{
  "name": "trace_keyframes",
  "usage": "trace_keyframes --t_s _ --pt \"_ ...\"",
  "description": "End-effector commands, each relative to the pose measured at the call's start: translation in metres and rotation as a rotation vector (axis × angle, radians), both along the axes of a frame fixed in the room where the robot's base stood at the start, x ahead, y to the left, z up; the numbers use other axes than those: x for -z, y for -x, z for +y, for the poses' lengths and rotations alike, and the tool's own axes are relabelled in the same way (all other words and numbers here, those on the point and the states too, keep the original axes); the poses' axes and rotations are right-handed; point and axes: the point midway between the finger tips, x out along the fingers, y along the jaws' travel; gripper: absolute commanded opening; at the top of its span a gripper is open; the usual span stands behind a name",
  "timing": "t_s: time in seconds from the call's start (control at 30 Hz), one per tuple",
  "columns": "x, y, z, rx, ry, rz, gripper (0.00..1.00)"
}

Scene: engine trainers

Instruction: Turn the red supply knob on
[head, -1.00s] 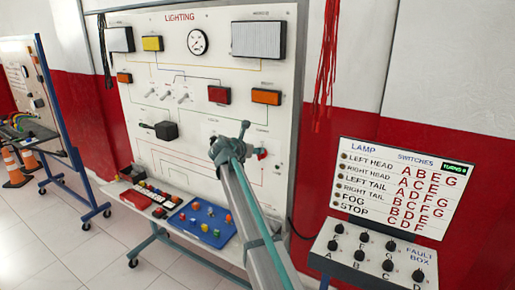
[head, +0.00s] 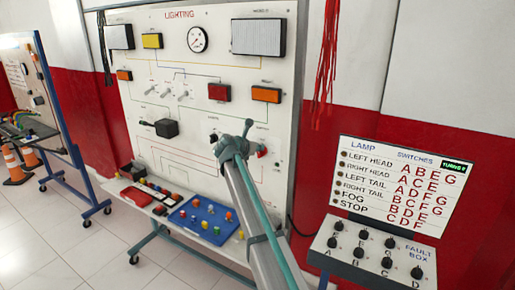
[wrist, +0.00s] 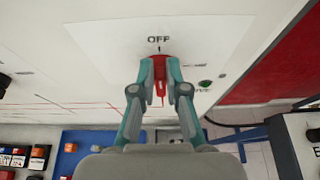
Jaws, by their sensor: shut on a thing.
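The red supply knob (wrist: 159,72) is on the white lighting panel (wrist: 90,70), below the printed word OFF in the wrist view. A short dark mark sits between the word and the knob. My gripper (wrist: 160,66) is shut on the knob, one teal finger on each side of its narrow red grip. Part of the red base shows behind the fingertips. In the head view my gripper (head: 247,126) is against the lower right of the panel, and some red shows just to its right. The knob is mostly hidden there.
A black knob (head: 213,137) is left of my gripper. A blue tray (head: 183,217) with small coloured parts lies on the shelf below. A fault box (head: 372,253) and lamp chart (head: 400,187) stand to the right. A green round part (wrist: 205,84) is near my right finger.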

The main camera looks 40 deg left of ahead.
Motion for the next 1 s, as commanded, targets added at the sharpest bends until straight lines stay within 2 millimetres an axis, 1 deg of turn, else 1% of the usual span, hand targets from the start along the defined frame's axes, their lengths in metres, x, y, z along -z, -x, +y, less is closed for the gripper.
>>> trace_keyframes --t_s 0.17,0.37,0.57,1.0 --pt "0.000 0.000 -0.001 0.000 -0.022 0.004 0.00" --pt "0.001 0.000 -0.005 -0.001 -0.102 0.018 0.00" --pt "0.003 0.000 -0.010 -0.001 -0.248 0.044 0.00" --pt "0.012 -0.003 -0.021 0.000 -0.655 0.119 0.00"
